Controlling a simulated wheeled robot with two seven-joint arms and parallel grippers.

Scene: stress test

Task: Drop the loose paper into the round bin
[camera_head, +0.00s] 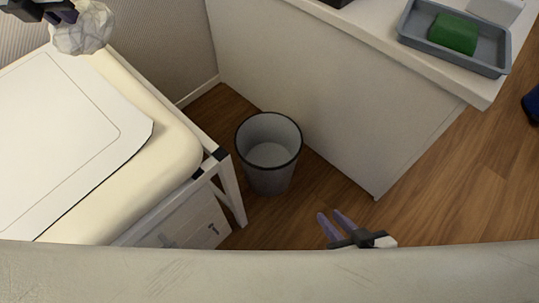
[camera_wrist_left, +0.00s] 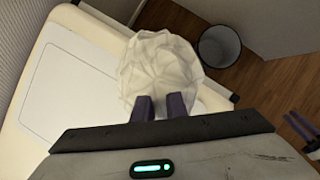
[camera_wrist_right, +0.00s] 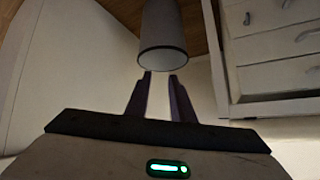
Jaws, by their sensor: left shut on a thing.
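A crumpled white paper ball (camera_head: 82,30) is at the top left of the head view. My left gripper (camera_head: 66,13) is shut on it and holds it above the far end of the padded table. In the left wrist view the paper (camera_wrist_left: 160,65) sits at the fingertips (camera_wrist_left: 160,103). The round grey bin (camera_head: 268,182) stands upright on the wooden floor, and its inside looks empty. It also shows in the left wrist view (camera_wrist_left: 203,48) and right wrist view (camera_wrist_right: 162,25). My right gripper (camera_head: 331,216) is open and empty, to the lower right of the bin.
A cream padded table (camera_head: 178,160) with a white sheet (camera_head: 60,120) stands left of the bin. A white counter (camera_head: 310,95) stands behind and right of it, carrying a grey tray (camera_head: 408,27) with a green block (camera_head: 453,34). Open floor lies at right.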

